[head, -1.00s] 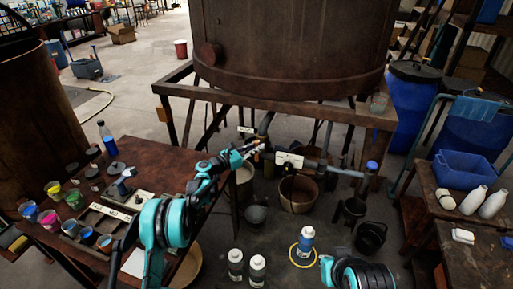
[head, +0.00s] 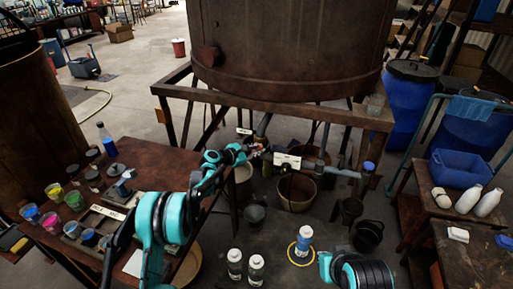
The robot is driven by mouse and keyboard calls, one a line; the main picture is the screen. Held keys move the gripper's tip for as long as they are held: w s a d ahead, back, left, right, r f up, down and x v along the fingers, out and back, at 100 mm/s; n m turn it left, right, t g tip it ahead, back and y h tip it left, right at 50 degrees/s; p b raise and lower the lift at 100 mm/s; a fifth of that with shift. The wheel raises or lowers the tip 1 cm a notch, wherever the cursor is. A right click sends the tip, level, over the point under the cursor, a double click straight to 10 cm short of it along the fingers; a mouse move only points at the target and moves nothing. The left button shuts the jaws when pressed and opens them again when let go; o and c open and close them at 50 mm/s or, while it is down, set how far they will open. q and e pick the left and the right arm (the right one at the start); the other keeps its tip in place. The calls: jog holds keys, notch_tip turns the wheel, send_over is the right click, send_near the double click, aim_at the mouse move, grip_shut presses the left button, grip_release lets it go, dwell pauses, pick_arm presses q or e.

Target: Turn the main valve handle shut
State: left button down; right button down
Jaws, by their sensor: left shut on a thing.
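The pipework (head: 342,172) of the main valve runs under the big rusty vat (head: 290,50), with a white label (head: 287,162) on it. My left gripper (head: 259,149) reaches in from the left over the table's corner and is shut on the main valve handle, at the left end of this pipework. The handle is small and mostly hidden by the gripper, so its exact angle cannot be told. My right arm (head: 355,272) shows only in part at the bottom edge; its gripper is out of view.
A brown table (head: 150,165) with paint cups stands at left, under my left arm. A rusty bucket (head: 297,192) and dark pails (head: 368,235) stand below the pipework. White bottles (head: 235,264) stand in front. A blue crate (head: 460,168) sits at right.

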pick_arm(q)
jog(key=m+y, duration=0.2)
jog(key=d+m+y+p, duration=0.1)
jog(key=shift+s+f+y, duration=0.2)
jog(key=shift+f+y, duration=0.1)
jog(key=shift+f, duration=0.1)
jog(key=shift+d+f+m+t+y, duration=0.1)
jog(key=shift+f+m+t+y, duration=0.2)
jog(key=shift+m+y, duration=0.6)
jog(key=shift+f+m+t+y, duration=0.1)
jog(key=shift+f+m+y, duration=0.25)
jog(key=shift+m+y, duration=0.5)
jog(key=shift+y, duration=0.25)
jog(key=c, duration=1.5)
grip_release()
jog(key=shift+f, duration=0.1)
jog(key=shift+o, duration=0.2)
jog(key=v, duration=1.2)
